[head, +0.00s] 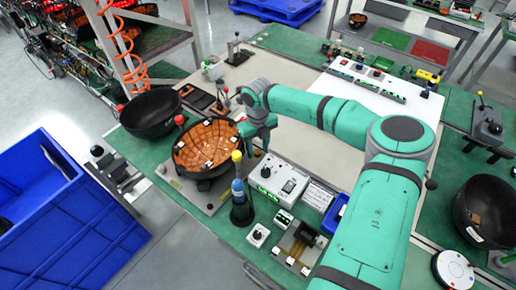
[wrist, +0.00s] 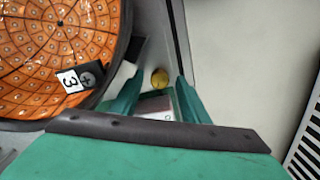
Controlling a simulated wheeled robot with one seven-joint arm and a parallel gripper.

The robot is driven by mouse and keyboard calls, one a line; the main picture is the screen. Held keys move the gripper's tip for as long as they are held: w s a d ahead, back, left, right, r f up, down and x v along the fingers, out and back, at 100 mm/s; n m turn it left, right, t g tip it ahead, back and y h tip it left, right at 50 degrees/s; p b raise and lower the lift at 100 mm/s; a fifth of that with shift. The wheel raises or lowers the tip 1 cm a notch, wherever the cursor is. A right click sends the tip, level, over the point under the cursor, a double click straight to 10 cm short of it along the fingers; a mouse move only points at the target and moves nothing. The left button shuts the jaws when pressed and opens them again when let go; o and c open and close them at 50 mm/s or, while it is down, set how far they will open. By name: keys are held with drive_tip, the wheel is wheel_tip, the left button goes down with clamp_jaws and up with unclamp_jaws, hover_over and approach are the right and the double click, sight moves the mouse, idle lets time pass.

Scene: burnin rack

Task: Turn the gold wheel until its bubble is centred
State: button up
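The gold wheel (wrist: 160,78) shows in the wrist view as a small round gold knob beside the dark rim of an orange-lined bowl. My gripper (wrist: 161,80) is open, with one teal finger on each side of the wheel. A clear gap shows between the wheel and each finger. I cannot tell their height relative to it. In the head view my gripper (head: 256,138) is at the right edge of the bowl (head: 207,146), and I cannot make out the wheel there. I cannot make out a bubble in either view.
A black bowl (head: 151,112) stands left of the orange-lined one. A post with a yellow ball (head: 237,188) and a white control box (head: 279,178) stand close in front of my gripper. A blue bin (head: 70,215) is at lower left. Bare beige table (head: 290,75) lies behind.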

sight(258, 152)
wheel_tip(258, 152, up, 11)
idle(0.7)
drive_tip(key=shift+f, duration=0.15)
